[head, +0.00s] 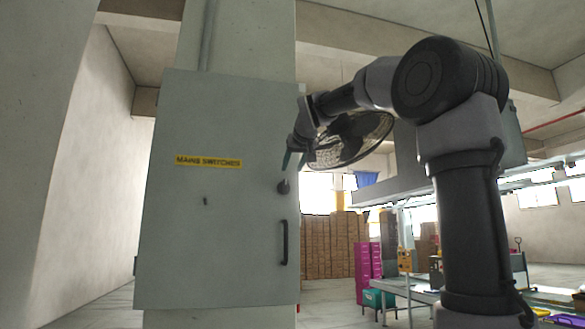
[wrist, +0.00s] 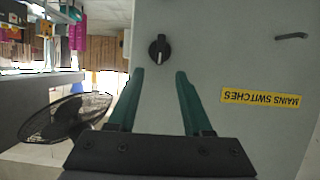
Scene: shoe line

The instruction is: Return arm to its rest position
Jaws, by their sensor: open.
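My arm stands at the right of the head view and reaches left toward a grey cabinet (head: 215,230) labelled MAINS SWITCHES. My gripper (head: 294,160) is near the cabinet's right edge, a little above the black rotary knob (head: 283,187). In the wrist view my gripper (wrist: 157,75) has its two green fingers apart with nothing between them. The black knob (wrist: 159,50) lies just beyond the fingertips, apart from them as far as I can tell. The cabinet's handle (head: 284,242) is below the knob.
A black wire fan (head: 350,140) hangs behind my arm, close to it in the picture. A pillar bears the cabinet. Stacked cardboard boxes (head: 330,245), pink drawers (head: 368,268) and a workbench stand farther back. Open floor shows at the left.

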